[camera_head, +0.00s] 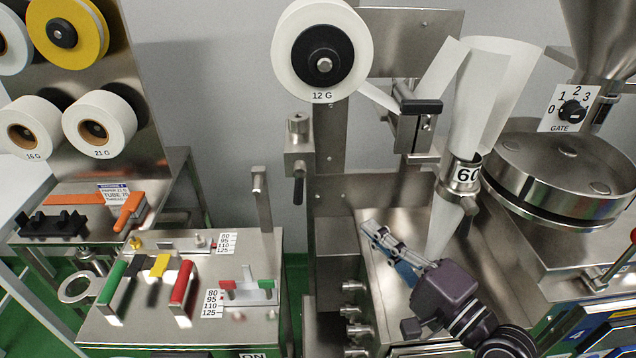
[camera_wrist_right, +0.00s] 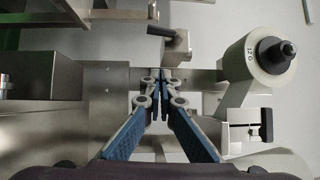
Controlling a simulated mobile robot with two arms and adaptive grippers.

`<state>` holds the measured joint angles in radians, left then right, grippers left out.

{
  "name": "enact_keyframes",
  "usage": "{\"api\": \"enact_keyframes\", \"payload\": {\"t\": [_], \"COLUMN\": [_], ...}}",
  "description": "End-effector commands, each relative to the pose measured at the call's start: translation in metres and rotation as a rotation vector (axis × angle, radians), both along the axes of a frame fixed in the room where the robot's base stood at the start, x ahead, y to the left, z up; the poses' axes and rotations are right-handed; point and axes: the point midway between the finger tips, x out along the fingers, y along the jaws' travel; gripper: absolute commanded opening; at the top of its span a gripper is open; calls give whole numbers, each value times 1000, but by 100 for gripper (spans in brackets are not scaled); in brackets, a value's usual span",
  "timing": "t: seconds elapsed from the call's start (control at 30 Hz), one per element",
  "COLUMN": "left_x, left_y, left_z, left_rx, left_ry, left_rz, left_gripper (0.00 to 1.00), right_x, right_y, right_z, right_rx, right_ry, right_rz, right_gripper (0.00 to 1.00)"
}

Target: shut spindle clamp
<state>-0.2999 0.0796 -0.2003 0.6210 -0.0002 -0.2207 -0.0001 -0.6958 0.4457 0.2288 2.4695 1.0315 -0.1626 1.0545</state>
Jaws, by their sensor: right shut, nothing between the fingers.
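A white paper roll marked 12 G (camera_head: 291,50) sits on a spindle with a black hub (camera_head: 323,55); the roll also shows in the right wrist view (camera_wrist_right: 238,66). Below and left of it is a metal block (camera_head: 299,132) with a dark handle (camera_head: 298,186) hanging down. It shows at the top of the wrist view (camera_wrist_right: 176,46). No label tells which part is the spindle clamp. My right gripper (camera_head: 370,229) is shut and empty, below and right of the block and clear of it. Its fingertips meet in the wrist view (camera_wrist_right: 158,78). My left gripper is out of view.
A black-ended bracket (camera_head: 418,106) and a white forming tube (camera_head: 478,110) stand right of the roll. A round metal hopper pan (camera_head: 545,165) is at the right. A bench with coloured levers (camera_head: 182,282) is at the left. Spare rolls (camera_head: 98,124) hang at upper left.

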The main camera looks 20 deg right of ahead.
Motion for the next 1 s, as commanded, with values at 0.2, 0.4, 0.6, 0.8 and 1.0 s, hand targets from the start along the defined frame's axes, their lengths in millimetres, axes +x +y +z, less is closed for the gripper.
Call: {"api": "enact_keyframes", "payload": {"t": [0.2,0.4,0.6,0.8,1.0], "left_x": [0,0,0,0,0], "left_y": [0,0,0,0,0], "left_z": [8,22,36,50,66], "left_rx": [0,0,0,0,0], "left_ry": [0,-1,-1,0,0], "left_rz": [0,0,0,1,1], "left_gripper": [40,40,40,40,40], "right_x": [-1,21,50,82,99], "right_y": [4,11,20,30,53], "right_z": [4,7,8,10,11], "right_rx": [51,50,48,48,49], "right_ry": [38,34,33,33,36], "right_rz": [13,13,13,13,14], "right_gripper": [0,0,0,0,0]}}
